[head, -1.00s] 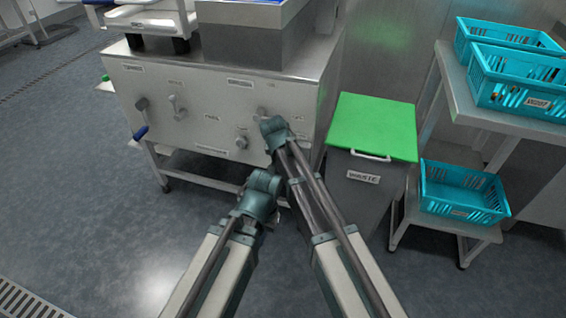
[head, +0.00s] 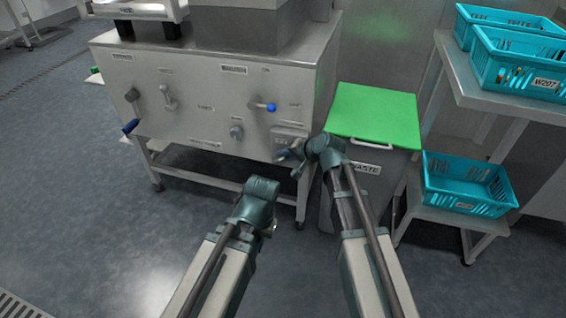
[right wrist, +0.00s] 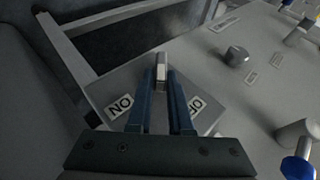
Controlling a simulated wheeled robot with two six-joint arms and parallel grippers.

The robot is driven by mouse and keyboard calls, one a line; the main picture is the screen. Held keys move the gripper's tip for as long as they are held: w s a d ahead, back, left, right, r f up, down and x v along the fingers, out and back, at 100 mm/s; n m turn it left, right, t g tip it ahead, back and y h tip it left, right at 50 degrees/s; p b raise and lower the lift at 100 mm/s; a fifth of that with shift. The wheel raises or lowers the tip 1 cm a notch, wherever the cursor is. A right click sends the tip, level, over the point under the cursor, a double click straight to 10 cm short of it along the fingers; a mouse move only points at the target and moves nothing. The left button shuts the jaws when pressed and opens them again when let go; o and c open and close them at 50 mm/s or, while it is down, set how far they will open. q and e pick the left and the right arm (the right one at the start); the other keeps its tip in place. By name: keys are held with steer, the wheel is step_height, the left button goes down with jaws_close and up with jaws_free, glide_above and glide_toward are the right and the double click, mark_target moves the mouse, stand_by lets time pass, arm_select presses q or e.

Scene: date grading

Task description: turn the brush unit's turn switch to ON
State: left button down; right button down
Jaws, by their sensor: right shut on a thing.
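The turn switch (right wrist: 161,68) shows in the right wrist view as a narrow grey handle at the fingertips. It sits on a grey plate (right wrist: 112,80) with an upside-down ON label (right wrist: 120,105) at left and a partly hidden OFF label at right. The handle stands between the labels; its exact setting is hard to tell. My right gripper (right wrist: 162,82) is shut on the handle. In the head view my right gripper (head: 284,154) is at the brush unit's (head: 200,85) lower right front corner, partly covering the switch plate (head: 290,137). My left gripper (head: 270,228) is low, away from the unit; its jaws are unclear.
Levers (head: 168,97) and a blue-tipped handle (head: 270,107) stick out of the unit's front, above a round knob (head: 236,132). A green-lidded waste bin (head: 372,115) stands close right of my right gripper. Blue crates (head: 465,185) are farther right. The floor at left is clear.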

steer(key=shift+s+d+f+m+t+y+b, duration=0.1)
steer(key=shift+f+m+t+y+b, duration=0.35)
steer(key=shift+y+b, duration=1.1)
steer(key=shift+s+d+f+m+t+y+b, duration=0.1)
steer(key=shift+m+t+y+b, duration=0.4)
steer(key=shift+b, duration=2)
steer(key=shift+d+f+m+t+y+b, duration=0.2)
steer(key=shift+t+y+b, duration=0.75)
steer(key=shift+b, duration=1.1)
steer(key=shift+a, duration=0.1)
steer(key=c, duration=0.8)
jaws_free()
steer(key=p+v, duration=0.1)
steer(key=v, duration=1.2)
steer(key=shift+s+d, duration=0.1)
steer(key=shift+d, duration=0.35)
steer(key=shift+p, duration=0.3)
